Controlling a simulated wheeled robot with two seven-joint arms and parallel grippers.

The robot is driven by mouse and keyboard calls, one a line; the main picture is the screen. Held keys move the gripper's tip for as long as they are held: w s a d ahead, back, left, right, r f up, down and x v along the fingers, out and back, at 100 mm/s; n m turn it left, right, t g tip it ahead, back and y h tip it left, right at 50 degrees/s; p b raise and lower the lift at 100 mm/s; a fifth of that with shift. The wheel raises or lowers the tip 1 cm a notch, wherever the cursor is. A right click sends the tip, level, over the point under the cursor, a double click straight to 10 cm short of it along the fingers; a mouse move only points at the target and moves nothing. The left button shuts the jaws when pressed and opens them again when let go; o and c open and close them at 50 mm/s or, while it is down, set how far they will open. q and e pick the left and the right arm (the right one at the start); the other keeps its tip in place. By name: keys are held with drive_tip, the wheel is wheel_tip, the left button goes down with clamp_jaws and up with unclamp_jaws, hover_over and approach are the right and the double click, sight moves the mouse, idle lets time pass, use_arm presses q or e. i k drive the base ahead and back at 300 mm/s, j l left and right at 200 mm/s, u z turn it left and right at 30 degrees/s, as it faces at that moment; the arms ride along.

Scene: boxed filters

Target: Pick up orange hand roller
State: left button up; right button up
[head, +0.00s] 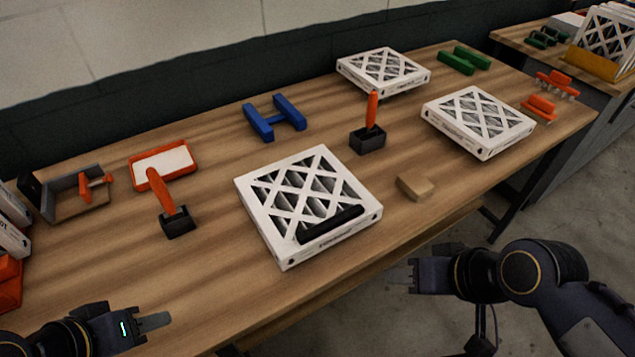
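Two orange-handled tools stand in small black holders. One orange handle (160,190) leans in the left holder (176,222). The other orange handle (371,108) stands nearly upright in the holder (367,140) near the table's middle. Their lower ends are hidden, so I cannot tell which is the hand roller. My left gripper (155,322) is at the front left edge, below and apart from the left tool. My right gripper (412,275) is in front of the table, apart from everything. Both look empty; their finger gaps are unclear.
A boxed filter (255,205) with a black bar (330,224) on it lies between the tools. More filters (385,70) (480,118), a tan block (414,187), blue part (275,118), orange tray (163,164), grey tray (75,205) and orange parts (540,106) stand around. Wood front left is clear.

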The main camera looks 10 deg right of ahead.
sight(372, 103)
drive_tip(key=i+l+u, duration=0.15)
drive_tip(key=l+u, duration=0.2)
drive_tip(key=l, duration=0.2)
drive_tip(key=i+l+u, duration=0.1)
drive_tip(key=l+u, duration=0.3)
drive_tip(key=l, duration=0.2)
drive_tip(key=l+u, duration=0.35)
drive_tip(key=l, duration=0.2)
